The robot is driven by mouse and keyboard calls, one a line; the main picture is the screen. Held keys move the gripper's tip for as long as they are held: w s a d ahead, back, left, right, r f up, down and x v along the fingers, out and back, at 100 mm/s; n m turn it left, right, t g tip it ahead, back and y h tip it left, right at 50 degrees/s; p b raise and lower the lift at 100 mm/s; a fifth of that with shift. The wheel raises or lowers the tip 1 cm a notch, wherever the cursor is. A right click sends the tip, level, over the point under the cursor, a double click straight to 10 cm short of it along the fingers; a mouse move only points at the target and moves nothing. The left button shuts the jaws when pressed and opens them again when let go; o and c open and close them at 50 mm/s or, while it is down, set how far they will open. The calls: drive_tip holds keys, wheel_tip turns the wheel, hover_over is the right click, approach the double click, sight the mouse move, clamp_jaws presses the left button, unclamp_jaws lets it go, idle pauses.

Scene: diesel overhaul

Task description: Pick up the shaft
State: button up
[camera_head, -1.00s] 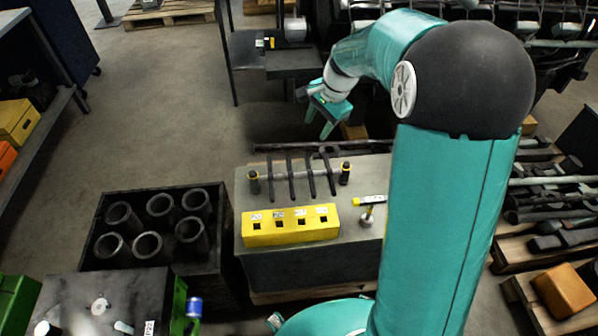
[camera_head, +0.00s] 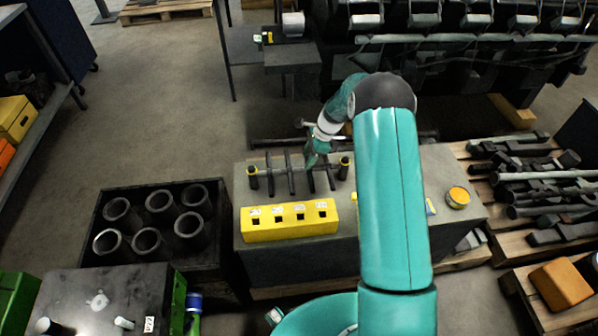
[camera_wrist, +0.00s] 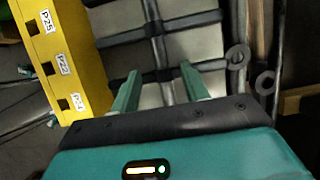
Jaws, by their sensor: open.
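The shaft (camera_head: 301,177) is a thin grey rod lying level across a stand on the grey bench (camera_head: 443,170), between two dark posts with yellow bands. Several dark arms hang crosswise on it. My gripper (camera_head: 317,160) is over the right part of the shaft, pointing down, open and empty. In the wrist view the shaft (camera_wrist: 155,45) runs up the picture, and its lower end passes between the two green fingers (camera_wrist: 160,88). The fingers lie one on each side of it, apart from it in the picture. I cannot tell how far above it they are.
A yellow block (camera_head: 290,222) with labelled square holes stands in front of the shaft. A yellow-topped round can (camera_head: 458,197) is at the bench's right. A dark crate (camera_head: 97,225) of cylinders is left. Pallets of metal parts (camera_head: 540,190) lie right. The engine (camera_head: 440,60) stands behind.

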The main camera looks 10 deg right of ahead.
sight(300, 168)
drive_tip(key=x, duration=0.8)
drive_tip(key=shift+a+f, duration=0.15)
drive_tip(key=shift+f, duration=0.05)
clamp_jaws()
drive_tip(key=shift+r, duration=0.1)
